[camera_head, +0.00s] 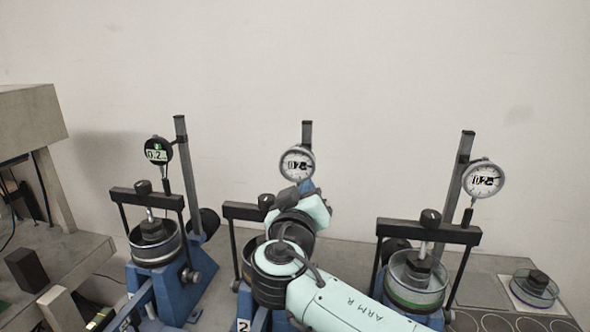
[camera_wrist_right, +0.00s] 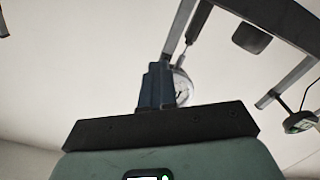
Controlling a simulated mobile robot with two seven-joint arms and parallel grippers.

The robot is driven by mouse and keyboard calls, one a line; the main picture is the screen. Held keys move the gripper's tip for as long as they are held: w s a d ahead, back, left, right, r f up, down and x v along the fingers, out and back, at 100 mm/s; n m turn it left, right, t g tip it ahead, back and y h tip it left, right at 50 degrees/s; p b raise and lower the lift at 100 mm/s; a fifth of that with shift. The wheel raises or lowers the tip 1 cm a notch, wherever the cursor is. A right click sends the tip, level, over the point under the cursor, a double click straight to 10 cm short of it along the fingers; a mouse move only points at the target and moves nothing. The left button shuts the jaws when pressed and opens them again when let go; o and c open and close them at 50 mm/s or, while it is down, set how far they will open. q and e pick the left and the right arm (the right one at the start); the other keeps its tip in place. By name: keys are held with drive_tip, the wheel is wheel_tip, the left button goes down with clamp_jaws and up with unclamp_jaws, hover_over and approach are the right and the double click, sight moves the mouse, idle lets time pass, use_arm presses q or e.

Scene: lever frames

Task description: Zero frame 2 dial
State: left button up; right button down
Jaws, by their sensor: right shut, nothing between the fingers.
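Frame 2 (camera_head: 240,212) is the middle lever frame, with a label 2 low at its front. My right arm hides much of frame 2. My left gripper is not in view.
A left lever frame (camera_head: 181,240) carries a black dial (camera_head: 158,150). A right lever frame (camera_head: 445,235) carries another white dial (camera_head: 483,179). A round cell (camera_head: 534,288) stands on the bench at far right. A grey stand (camera_head: 35,125) is at far left. The wall above is clear.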

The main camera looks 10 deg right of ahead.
drive_tip(key=shift+w+a+f+b, duration=0.4)
drive_tip(key=shift+w+a+f, duration=0.1)
drive_tip(key=shift+f, duration=0.1)
drive_tip(key=shift+w+a, duration=0.15)
drive_tip(key=shift+a, duration=0.05)
idle(0.4)
drive_tip(key=b+v, duration=0.1)
drive_tip(key=v, duration=0.1)
drive_tip(key=b+v, duration=0.1)
drive_tip(key=b, duration=0.1)
drive_tip(key=b+v, duration=0.1)
drive_tip(key=v, duration=0.1)
drive_tip(key=shift+s+a+f+b, duration=0.1)
drive_tip(key=shift+s+f+b, duration=0.15)
drive_tip(key=shift+f+b, duration=0.1)
drive_tip(key=shift+r, duration=0.15)
